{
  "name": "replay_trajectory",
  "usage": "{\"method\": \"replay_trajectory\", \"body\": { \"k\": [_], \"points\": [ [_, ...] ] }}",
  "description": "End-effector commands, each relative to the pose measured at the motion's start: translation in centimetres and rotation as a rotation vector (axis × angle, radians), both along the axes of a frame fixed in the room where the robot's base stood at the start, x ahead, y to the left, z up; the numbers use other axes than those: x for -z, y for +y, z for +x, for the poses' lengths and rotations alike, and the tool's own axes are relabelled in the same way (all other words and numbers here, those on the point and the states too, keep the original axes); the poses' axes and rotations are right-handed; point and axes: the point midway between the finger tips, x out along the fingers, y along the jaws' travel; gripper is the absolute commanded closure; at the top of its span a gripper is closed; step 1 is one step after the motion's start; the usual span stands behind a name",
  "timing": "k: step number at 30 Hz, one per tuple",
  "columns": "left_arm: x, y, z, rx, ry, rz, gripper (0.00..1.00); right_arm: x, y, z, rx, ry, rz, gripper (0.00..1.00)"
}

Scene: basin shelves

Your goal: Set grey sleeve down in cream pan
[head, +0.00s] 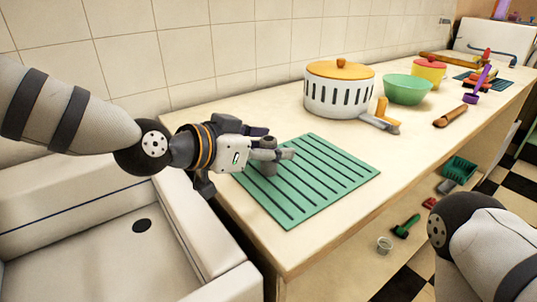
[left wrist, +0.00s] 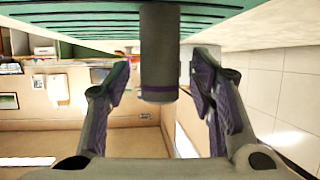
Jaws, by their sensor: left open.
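The grey sleeve (head: 268,166) is a short upright cylinder standing on the green ribbed mat (head: 335,160). It also shows in the left wrist view (left wrist: 159,50), which appears upside down, with the mat (left wrist: 60,25) along the top. My left gripper (head: 275,148) is open, with one finger on each side of the sleeve. Visible gaps separate the fingers (left wrist: 162,82) from it in the wrist view. A cream-white pot (head: 338,100) with dark slots and an orange lid stands behind the mat. I cannot tell if it is the cream pan. My right gripper is out of view.
A green bowl (head: 408,89), yellow pot (head: 429,72), wooden roller (head: 450,116) and purple utensil (head: 475,92) stand farther right on the counter. A white basin (head: 100,255) lies left. Several items, including a green-headed tool (head: 406,226), lie below the counter.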

Motion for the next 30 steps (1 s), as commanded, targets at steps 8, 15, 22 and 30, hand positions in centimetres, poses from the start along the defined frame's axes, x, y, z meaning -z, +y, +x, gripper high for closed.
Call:
{"method": "replay_trajectory", "body": {
  "k": [8,15,22,30],
  "points": [
    [-0.1,0.0,0.0,0.0,-0.001,0.001,0.92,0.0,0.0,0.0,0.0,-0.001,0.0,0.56],
    [-0.1,0.0,0.0,0.0,-0.001,0.001,0.95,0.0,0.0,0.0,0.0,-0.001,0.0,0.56],
    [-2.0,0.0,0.0,0.001,-0.007,0.0,0.95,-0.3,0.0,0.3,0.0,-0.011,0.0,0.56],
    [-10.1,-0.7,-4.9,0.003,-0.025,0.003,0.95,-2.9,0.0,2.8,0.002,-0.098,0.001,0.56]
  ]
}}
